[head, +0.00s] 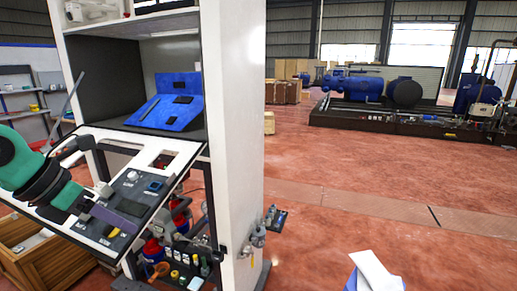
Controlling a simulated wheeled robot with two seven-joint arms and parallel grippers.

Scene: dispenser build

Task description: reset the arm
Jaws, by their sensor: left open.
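My left arm comes in from the left edge, with green and black joints. My left gripper (108,214) is over the tilted panel (150,166) at the front of the tall white cabinet (232,130). It is open, and I see nothing held between its fingers. Its fingers are dark and small against the dark lower part of the panel, so I cannot tell whether they touch it.
A blue sloped unit (172,108) sits on the cabinet's shelf. Small parts and bottles (182,275) fill the lower shelf. A wooden crate (48,262) stands at lower left. Open red floor (370,180) lies to the right, with blue machinery (355,88) far back.

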